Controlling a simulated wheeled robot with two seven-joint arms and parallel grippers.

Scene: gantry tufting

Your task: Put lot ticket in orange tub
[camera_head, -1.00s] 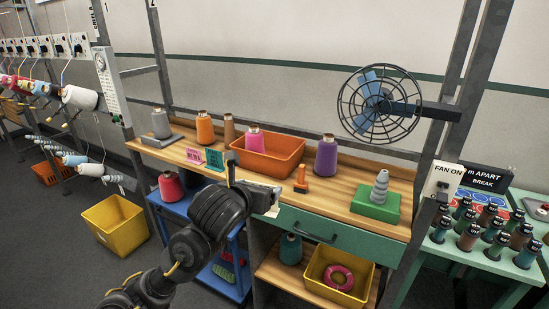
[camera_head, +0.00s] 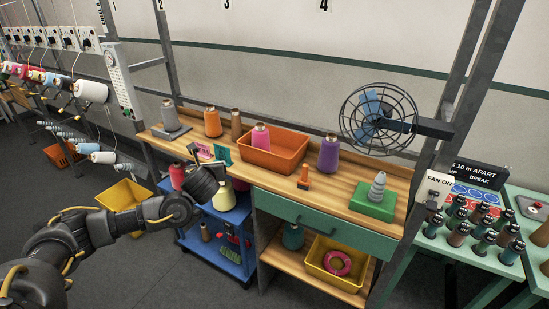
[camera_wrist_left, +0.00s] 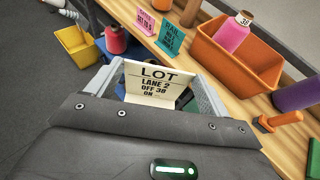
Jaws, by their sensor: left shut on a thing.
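The cream lot ticket (camera_wrist_left: 153,84), printed "LOT LANE 2 OFF 38 ON", stands between the fingers of my left gripper (camera_wrist_left: 155,74) in the left wrist view. That gripper is shut on it. In the head view the left gripper (camera_head: 204,180) is over the blue cart, left of the bench front, and the ticket is not clearly visible. The orange tub (camera_head: 285,163) sits on the bench, right of and beyond the gripper, with a pink cone in it. The tub also shows at upper right in the left wrist view (camera_wrist_left: 225,69). My right gripper is not in view.
Pink (camera_wrist_left: 146,22) and teal (camera_wrist_left: 171,39) cards stand on the bench left of the tub. A purple cone (camera_head: 328,154) and an orange stamp-like object (camera_head: 304,179) are near its right. A blue cart (camera_head: 216,248) and yellow bin (camera_head: 122,195) stand left of the bench. A fan (camera_head: 380,118) hangs at right.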

